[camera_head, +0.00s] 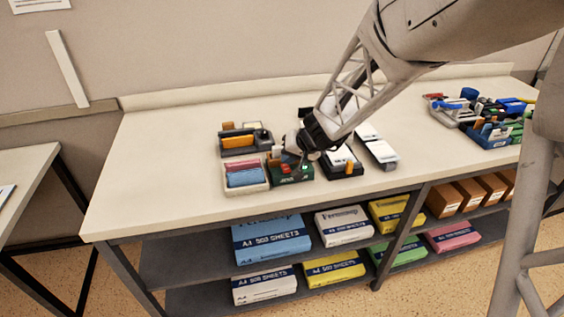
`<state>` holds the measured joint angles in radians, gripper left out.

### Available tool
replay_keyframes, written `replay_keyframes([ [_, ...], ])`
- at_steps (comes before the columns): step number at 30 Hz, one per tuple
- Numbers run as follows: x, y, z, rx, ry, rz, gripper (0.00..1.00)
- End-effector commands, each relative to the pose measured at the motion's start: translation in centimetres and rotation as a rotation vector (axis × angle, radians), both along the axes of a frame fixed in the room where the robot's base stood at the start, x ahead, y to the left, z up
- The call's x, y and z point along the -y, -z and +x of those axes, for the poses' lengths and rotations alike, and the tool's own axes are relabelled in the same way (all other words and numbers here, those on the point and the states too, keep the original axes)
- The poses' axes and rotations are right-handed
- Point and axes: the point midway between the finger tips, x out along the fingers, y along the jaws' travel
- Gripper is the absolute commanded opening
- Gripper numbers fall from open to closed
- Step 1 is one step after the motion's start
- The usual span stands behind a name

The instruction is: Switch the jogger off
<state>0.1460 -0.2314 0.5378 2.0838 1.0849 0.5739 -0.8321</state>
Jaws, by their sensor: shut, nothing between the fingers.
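A small dark green unit (291,179) stands near the front edge of the worktop and may be the jogger. A bright green spot shows at its upper right and red-orange parts at its top. I cannot make out a switch clearly. My gripper (294,160) is shut and empty, reaching down from the upper right. Its tips are at or just above the back of this unit; I cannot tell whether they touch. The gripper hides part of the unit's top and the space behind it.
A cream tray (246,187) with pink and blue pads is at the left. A dark organiser (246,151) stands behind it. A black tray (341,171) and a grey-white box (382,154) are at the right. Blue trays (490,141) stand far right. The worktop's left end is clear.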

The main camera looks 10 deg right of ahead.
Motion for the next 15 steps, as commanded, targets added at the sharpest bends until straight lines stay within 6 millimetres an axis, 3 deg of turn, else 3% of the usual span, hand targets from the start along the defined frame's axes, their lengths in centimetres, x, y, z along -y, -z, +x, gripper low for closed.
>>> replay_keyframes([
  [15,0.01,0.80,-0.15,0.000,0.000,0.000,0.00],
])
